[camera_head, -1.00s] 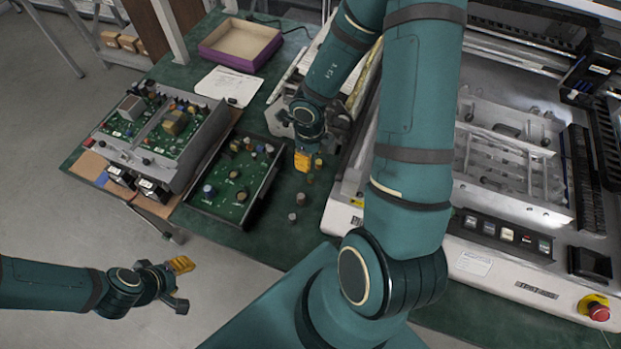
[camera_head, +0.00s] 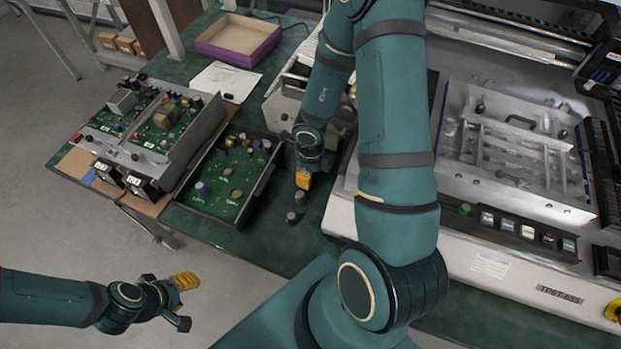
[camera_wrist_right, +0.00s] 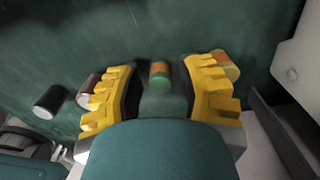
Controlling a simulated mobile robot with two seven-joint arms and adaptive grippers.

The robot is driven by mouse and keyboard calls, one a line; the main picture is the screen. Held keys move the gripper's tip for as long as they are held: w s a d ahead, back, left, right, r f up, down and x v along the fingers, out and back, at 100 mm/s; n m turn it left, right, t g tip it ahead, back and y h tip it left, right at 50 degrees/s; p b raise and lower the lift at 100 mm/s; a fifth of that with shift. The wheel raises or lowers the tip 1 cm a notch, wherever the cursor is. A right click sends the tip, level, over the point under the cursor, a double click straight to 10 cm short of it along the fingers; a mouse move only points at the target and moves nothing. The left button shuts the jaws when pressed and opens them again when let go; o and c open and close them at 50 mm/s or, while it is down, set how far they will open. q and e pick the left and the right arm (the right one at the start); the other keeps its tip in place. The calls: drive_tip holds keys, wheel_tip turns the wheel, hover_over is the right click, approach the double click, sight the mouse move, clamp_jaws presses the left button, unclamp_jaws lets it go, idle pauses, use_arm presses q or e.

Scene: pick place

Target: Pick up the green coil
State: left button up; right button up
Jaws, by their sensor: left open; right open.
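In the right wrist view the green coil (camera_wrist_right: 159,76), a small upright-looking cylinder with a green end and an orange band, sits on the dark green table between the two yellow fingers of my right gripper (camera_wrist_right: 162,86). The fingers are open, with a gap on each side of the coil. In the head view my right gripper (camera_head: 303,181) points down over the table beside the black tray, and I cannot make out the green coil there. My left gripper (camera_head: 180,296) is open and empty, away from the table at lower left.
A brown coil (camera_wrist_right: 89,88) and a dark coil (camera_wrist_right: 50,101) stand left of the fingers; an orange-yellow coil (camera_wrist_right: 228,66) is close by the right finger. A black tray with a circuit board (camera_head: 232,178) lies left of my right gripper, a large white machine (camera_head: 480,262) right.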

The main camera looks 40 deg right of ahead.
clamp_jaws()
drive_tip(key=shift+r, duration=0.1)
